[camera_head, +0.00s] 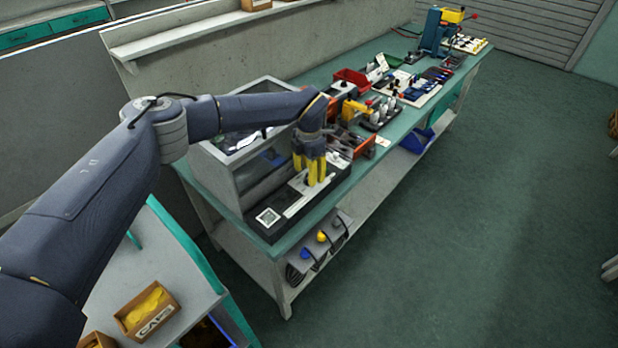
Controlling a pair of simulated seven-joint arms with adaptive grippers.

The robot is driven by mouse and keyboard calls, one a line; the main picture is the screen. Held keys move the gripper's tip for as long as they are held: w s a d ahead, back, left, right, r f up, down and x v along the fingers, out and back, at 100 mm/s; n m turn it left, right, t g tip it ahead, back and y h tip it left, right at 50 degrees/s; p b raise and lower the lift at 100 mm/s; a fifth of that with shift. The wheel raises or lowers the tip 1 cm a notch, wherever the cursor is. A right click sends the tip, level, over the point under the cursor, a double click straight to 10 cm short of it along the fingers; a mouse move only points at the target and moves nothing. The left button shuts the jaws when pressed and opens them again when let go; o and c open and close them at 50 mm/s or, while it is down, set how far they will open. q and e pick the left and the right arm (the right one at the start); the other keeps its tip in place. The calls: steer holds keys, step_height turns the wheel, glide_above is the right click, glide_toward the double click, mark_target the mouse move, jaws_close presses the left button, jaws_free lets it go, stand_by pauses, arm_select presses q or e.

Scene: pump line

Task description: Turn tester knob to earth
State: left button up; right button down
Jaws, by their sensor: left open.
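My left arm reaches in from the left over the green bench (420,128). My left gripper (311,175) points down with its yellow fingers apart, over a light strip on a dark base (268,217) at the bench's near end. This base, with a small pale square panel and a grey box-like housing (225,180) beside it, looks like the tester, though I cannot be sure. I cannot make out the knob or its marking; the gripper may hide it. Whether the fingers touch anything is unclear. My right gripper is not in view.
Behind the gripper, the bench holds a red bin (350,78), a yellow-handled tool (355,108) and a blue machine (434,35). A lower shelf holds coloured items. A box marked CAPS (147,311) stands on a table at lower left.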

arm_select(q)
steer(key=shift+f, duration=1.2)
jaws_close()
